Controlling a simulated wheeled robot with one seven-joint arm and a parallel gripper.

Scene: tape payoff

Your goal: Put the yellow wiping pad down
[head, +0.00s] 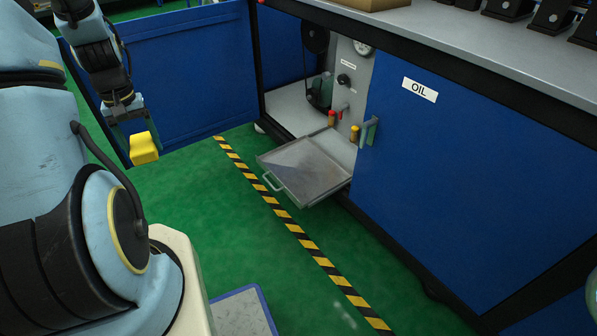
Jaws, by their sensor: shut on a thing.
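The yellow wiping pad (144,148) is a small yellow block at the left in the head view. My gripper (129,132) is shut on it and holds it above the green floor, in front of an opened blue panel. The pad's upper part is partly covered by the gripper's fingers. Nothing visible touches the pad from below.
A metal tray (304,169) with a handle sticks out low from the open cabinet bay. A blue door labelled OIL (460,170) stands to its right. Yellow-black tape (290,226) runs along the floor. The worktop (490,48) carries several dark parts.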

